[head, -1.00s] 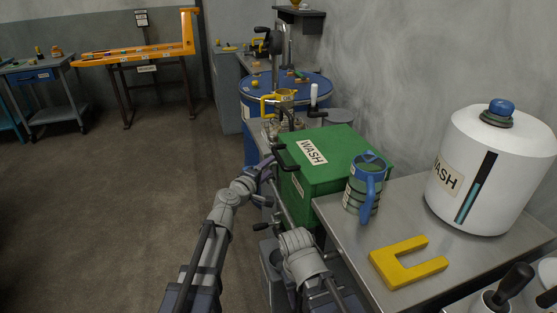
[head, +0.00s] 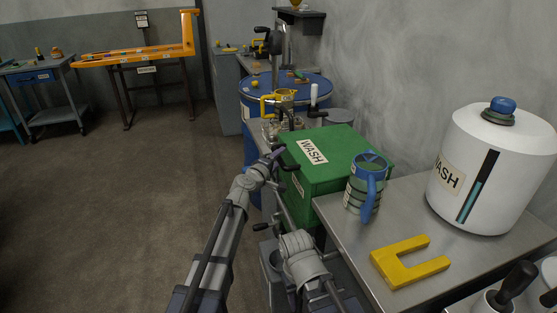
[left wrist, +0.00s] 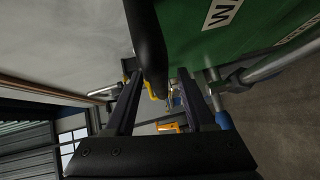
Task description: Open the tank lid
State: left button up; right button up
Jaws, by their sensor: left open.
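The green tank (head: 312,180) stands left of the steel bench, with a flat green lid (head: 340,146) marked WASH, lying shut. A black handle (head: 283,163) sits at the lid's left edge. My left gripper (head: 274,156) is open beside this handle. In the left wrist view, a dark rounded bar (left wrist: 147,45), apparently the handle, reaches down between the open fingers of my left gripper (left wrist: 160,100); I cannot tell whether they touch. Part of the green tank (left wrist: 200,50) fills the top right there. My right arm shows low in the head view, but its gripper is not visible.
A white WASH dispenser (head: 490,165) stands further right. A blue drum (head: 312,88) is behind the tank. The floor to the left is clear.

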pick_arm(q)
jog(key=shift+c, duration=0.2)
grip_shut()
dwell(1.1)
